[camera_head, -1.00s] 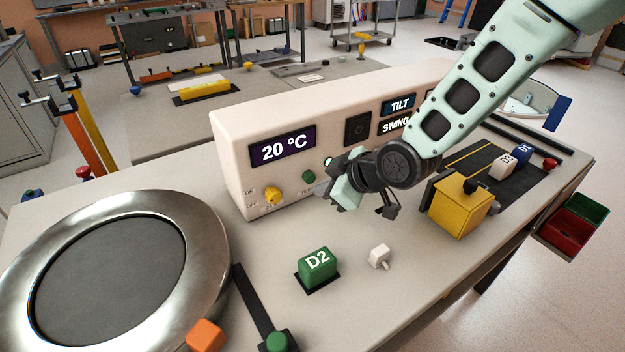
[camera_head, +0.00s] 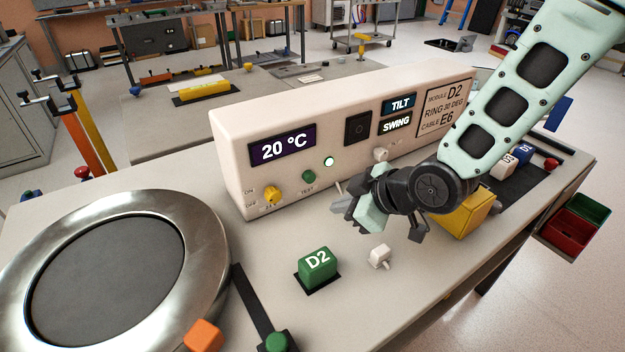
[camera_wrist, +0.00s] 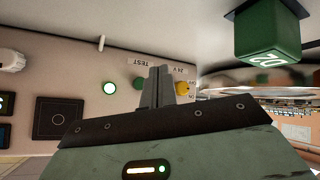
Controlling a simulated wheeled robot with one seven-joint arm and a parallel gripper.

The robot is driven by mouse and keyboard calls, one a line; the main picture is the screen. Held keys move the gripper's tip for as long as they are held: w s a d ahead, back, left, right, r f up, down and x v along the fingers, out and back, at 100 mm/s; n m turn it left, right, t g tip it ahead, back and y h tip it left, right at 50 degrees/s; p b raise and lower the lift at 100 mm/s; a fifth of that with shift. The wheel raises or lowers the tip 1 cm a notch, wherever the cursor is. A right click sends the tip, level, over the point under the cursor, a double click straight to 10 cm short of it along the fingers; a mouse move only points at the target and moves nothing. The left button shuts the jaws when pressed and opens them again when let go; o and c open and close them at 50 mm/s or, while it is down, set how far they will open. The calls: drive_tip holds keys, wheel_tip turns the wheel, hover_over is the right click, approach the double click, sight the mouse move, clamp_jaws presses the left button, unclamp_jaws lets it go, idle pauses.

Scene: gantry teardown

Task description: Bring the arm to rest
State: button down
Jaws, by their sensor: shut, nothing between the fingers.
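My gripper (camera_head: 347,205) hangs over the bench just in front of the control box (camera_head: 235,170), with nothing in its fingers. In the wrist view its fingers (camera_wrist: 158,85) are shut together, pointing toward the box front. The box display reads 20 °C (camera_head: 283,146), with TILT (camera_head: 399,104) and SWING (camera_head: 396,125) labels and a lit round lamp (camera_head: 328,162). A green D2 block (camera_head: 318,265) sits on a dark pad below my gripper, apart from it; it also shows upside down in the wrist view (camera_wrist: 268,35).
A large metal ring (camera_head: 205,270) fills the bench's left. A small white piece (camera_head: 379,256) lies right of the D2 block. A yellow block (camera_head: 465,217) stands partly behind my wrist. An orange block (camera_head: 203,335) and a green knob (camera_head: 276,342) are at the front.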

idle(0.7)
drive_tip(key=s+d+r+m+g+h+p, duration=0.2)
drive_tip(key=s+d+r, duration=0.1)
drive_tip(key=s, duration=0.4)
drive_tip(key=s+d+r+m+g+h+p, duration=0.2)
drive_tip(key=s+d+r, duration=0.1)
drive_tip(key=s+r, duration=0.3)
drive_tip(key=s+d+r+m+g+h+p, duration=0.1)
drive_tip(key=s+d+r, duration=0.3)
drive_tip(key=s, duration=0.4)
drive_tip(key=shift+s+r+m+g+h+p, duration=0.45)
drive_tip(key=shift+m+h, duration=0.35)
drive_tip(key=shift+h, duration=0.1)
drive_tip(key=shift+w, duration=0.1)
idle(1.0)
